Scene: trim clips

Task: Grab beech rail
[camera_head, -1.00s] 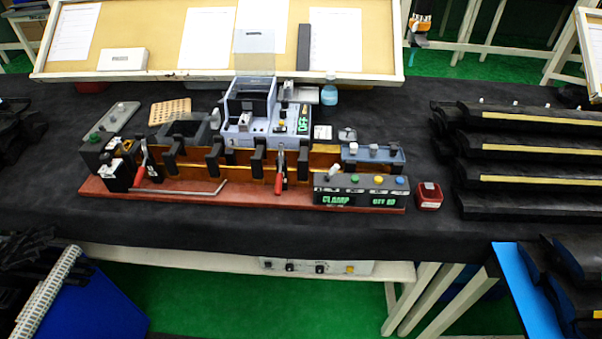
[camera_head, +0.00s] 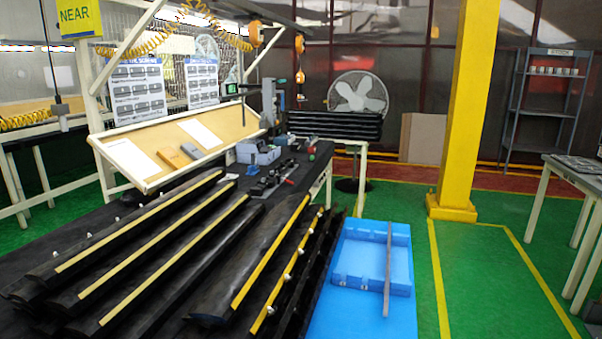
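No gripper of mine shows in the head view. A thin grey-brown bar (camera_head: 388,270) lies lengthwise across the right part of a blue tray (camera_head: 345,280), its near end reaching past the tray's near wall. It is the only plain bar I see, and I cannot tell from its colour whether it is beech. Several long black trim pieces with yellow strips (camera_head: 150,250) lie side by side on the dark table to the left. More black pieces (camera_head: 285,270) are bunched near the table's right edge, beside the blue surface.
The blue surface (camera_head: 350,318) carries the tray. A fixture (camera_head: 270,180) and grey box (camera_head: 257,153) stand farther back on the table. A yellow pillar (camera_head: 468,110), a fan (camera_head: 358,95) and a shelf rack (camera_head: 545,100) stand beyond. Green floor (camera_head: 490,270) is open to the right.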

